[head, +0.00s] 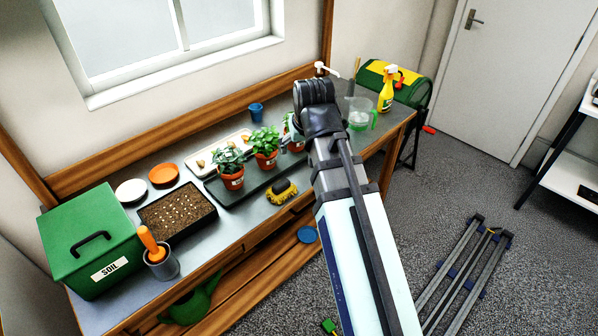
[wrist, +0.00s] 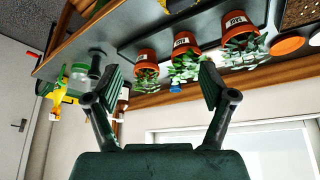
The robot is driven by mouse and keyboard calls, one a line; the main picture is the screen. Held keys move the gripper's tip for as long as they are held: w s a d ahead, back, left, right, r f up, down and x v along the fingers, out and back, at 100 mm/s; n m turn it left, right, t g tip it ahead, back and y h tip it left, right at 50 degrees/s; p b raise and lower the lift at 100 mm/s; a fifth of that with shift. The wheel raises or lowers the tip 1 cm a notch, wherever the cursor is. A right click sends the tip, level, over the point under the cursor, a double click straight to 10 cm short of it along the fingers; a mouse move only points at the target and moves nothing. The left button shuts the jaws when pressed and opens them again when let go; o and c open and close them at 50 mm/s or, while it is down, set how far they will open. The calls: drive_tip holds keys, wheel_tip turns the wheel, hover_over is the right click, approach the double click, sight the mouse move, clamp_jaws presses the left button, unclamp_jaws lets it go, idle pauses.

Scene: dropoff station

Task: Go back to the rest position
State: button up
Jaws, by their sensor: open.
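My arm reaches up from the lower right of the head view over the right part of the workbench (head: 190,252). My gripper (wrist: 162,85) shows in the wrist view with its two dark fingers spread wide apart and nothing between them. In the head view the fingers are hidden behind my own wrist. The wrist view is upside down and shows three potted plants (wrist: 185,62) beyond the fingers, apart from them. In the head view two plants (head: 265,148) stand clear on a dark tray (head: 216,190), and the third is partly hidden by my arm.
A green soil box (head: 90,240), a seed tray (head: 178,215) and a yellow-black sponge (head: 283,191) are on the bench. A clear jug (head: 360,113) and yellow spray bottle (head: 387,88) stand right of my wrist. The window (head: 170,40) is behind.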

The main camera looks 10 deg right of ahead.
drive_tip(key=s+f+g, duration=0.2)
drive_tip(key=s+f, duration=0.1)
drive_tip(key=f, duration=0.9)
drive_tip(key=s+f+g, duration=0.2)
drive_tip(key=s+f, duration=0.2)
drive_tip(key=f, duration=0.9)
drive_tip(key=s+f+g, duration=0.1)
drive_tip(key=s+f, duration=0.2)
drive_tip(key=f, duration=0.9)
drive_tip(key=s+f+g, duration=0.3)
drive_tip(key=s+f, duration=0.7)
drive_tip(key=s, duration=0.5)
drive_tip(key=s+f+g, duration=0.4)
drive_tip(key=s+f, duration=0.6)
drive_tip(key=s, duration=0.5)
drive_tip(key=shift+s+f, duration=0.35)
drive_tip(key=shift+s, duration=0.05)
drive_tip(key=shift+a, duration=0.1)
